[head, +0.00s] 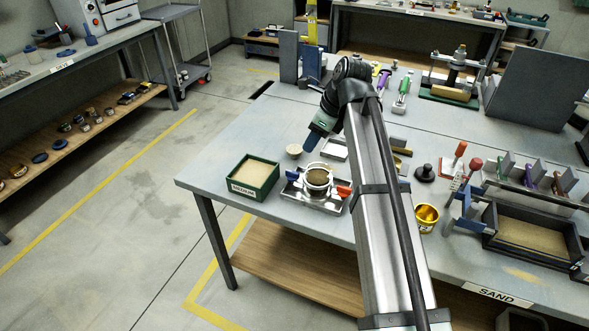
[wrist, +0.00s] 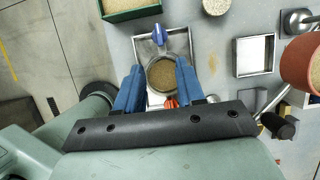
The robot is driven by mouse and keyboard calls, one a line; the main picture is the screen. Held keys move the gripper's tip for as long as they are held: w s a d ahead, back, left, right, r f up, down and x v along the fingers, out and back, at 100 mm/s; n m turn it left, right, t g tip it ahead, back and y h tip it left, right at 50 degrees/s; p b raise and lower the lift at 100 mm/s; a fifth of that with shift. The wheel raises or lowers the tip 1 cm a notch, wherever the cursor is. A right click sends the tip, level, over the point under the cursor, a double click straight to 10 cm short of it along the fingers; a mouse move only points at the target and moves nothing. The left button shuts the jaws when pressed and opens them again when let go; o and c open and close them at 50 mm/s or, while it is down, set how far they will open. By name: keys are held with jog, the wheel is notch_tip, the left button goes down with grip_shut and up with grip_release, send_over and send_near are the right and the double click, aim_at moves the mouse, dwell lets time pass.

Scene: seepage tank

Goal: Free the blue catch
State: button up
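The blue catch (head: 291,175) sits at the left side of a round metal ring mould (head: 317,170) filled with sand-coloured material. The mould stands in a shallow metal tray (head: 318,204). A red catch (head: 344,190) sits on its opposite side. In the wrist view the blue catch (wrist: 158,36) is beyond the mould (wrist: 163,85), ahead of my fingertips. The red catch (wrist: 170,102) is partly hidden near the gripper's body. My gripper (wrist: 158,68) is open and empty. Its two blue fingers appear on either side of the mould. In the head view my gripper (head: 311,143) is above and behind the mould.
A green box of sand (head: 253,181) stands left of the tray. A pale disc (head: 294,150) and an empty metal tray (head: 338,149) lie behind. A gold tin (head: 427,217) stands to the right. A reddish-brown round container (wrist: 304,60) is at the wrist view's right edge.

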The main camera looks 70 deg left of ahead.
aim_at(293, 172)
jog(key=x, duration=1.3)
jog(key=shift+s+a+f, duration=0.15)
jog(key=shift+s+f, duration=0.05)
jog(key=shift+f, duration=0.15)
grip_shut()
